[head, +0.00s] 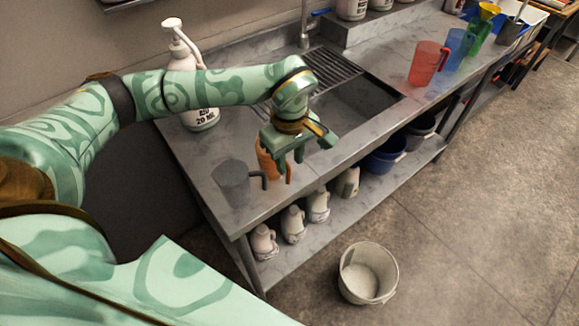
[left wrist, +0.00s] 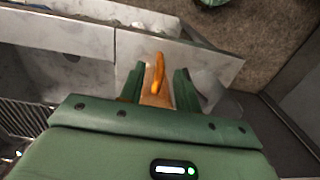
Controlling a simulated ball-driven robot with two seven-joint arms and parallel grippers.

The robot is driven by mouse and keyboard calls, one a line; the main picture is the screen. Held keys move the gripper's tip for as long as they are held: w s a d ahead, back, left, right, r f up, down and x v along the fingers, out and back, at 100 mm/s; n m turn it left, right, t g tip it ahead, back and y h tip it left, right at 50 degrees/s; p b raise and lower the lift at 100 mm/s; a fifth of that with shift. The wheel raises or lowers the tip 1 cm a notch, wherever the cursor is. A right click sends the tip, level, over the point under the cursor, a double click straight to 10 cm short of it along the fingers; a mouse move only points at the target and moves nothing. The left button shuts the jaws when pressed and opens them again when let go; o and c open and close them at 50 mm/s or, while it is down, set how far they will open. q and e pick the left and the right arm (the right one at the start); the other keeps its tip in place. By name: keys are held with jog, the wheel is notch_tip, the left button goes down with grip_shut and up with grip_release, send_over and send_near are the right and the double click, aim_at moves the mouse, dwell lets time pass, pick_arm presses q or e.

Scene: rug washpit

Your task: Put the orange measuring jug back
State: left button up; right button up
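The orange measuring jug (head: 264,158) is on the near left part of the metal counter, partly hidden behind my left gripper (head: 290,160). Its handle shows just below the fingers. In the left wrist view the jug (left wrist: 157,90) lies between the two fingers of my left gripper (left wrist: 158,88), with its handle pointing away from the palm. The fingers are apart, one on each side of the jug. Whether they press on it, and whether its base rests on the counter, I cannot tell. My right gripper is not in view.
A grey jug (head: 231,184) stands close left of the orange one. A white pump bottle (head: 199,113) is behind. The sink (head: 368,98) lies right. Red (head: 424,64), blue (head: 456,46) and green (head: 480,36) jugs stand farther along. A white bucket (head: 367,274) is on the floor.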

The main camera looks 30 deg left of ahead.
pick_arm(q)
notch_tip(320, 180, up, 8)
jog(key=shift+f+p, duration=0.25)
jog(key=shift+p, duration=0.1)
